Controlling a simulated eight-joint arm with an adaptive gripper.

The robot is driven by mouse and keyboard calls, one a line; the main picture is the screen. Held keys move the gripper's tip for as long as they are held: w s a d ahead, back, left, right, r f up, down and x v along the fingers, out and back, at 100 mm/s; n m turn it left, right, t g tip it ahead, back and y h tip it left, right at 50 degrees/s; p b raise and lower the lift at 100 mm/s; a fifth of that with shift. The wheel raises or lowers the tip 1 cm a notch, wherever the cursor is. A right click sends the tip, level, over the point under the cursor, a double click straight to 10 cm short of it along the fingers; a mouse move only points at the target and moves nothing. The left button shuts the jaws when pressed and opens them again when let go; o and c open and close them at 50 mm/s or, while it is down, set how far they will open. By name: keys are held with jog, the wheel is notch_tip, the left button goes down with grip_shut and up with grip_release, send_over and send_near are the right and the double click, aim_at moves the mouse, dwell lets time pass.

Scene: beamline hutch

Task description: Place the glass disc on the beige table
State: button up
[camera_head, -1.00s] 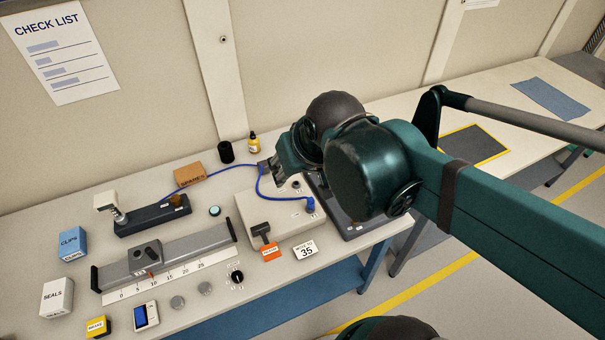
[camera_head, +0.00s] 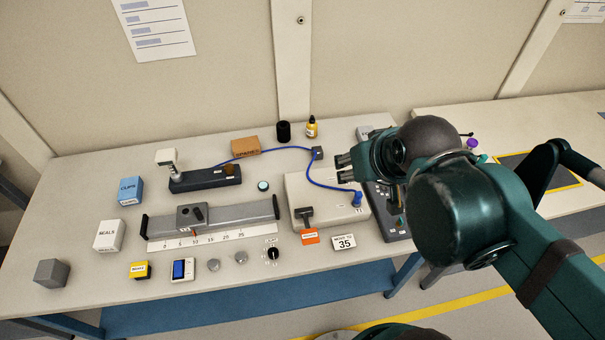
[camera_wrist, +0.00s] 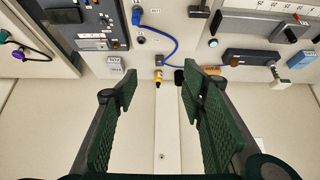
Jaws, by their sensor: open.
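A small round disc with a pale teal face and dark rim (camera_head: 263,185) lies on the beige table (camera_head: 75,225), left of the light control box; it looks like the glass disc. It also shows small in the wrist view (camera_wrist: 213,43). Two plain grey discs (camera_head: 213,265) (camera_head: 240,257) lie near the front edge; I cannot tell their material. My gripper (camera_head: 345,168) is open and empty, above the light box and right of the teal disc. In the wrist view my gripper's green fingers (camera_wrist: 160,85) are spread with nothing between them.
A light box (camera_head: 312,190) with a blue cable stands mid-table, beside a dark panel (camera_head: 392,222). A slide rail (camera_head: 225,215), a dark bench device (camera_head: 205,180), a yellow bottle (camera_head: 311,128) and small boxes stand around. A second table (camera_head: 440,118) adjoins at right.

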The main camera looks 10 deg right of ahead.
jog(key=n+g, duration=0.7)
jog(key=n, duration=1.3)
send_over(263, 186)
notch_tip(263, 186, down, 24)
jog(key=shift+w+d+f+b, duration=0.1)
jog(key=shift+b, duration=0.25)
jog(key=shift+f, duration=1.25)
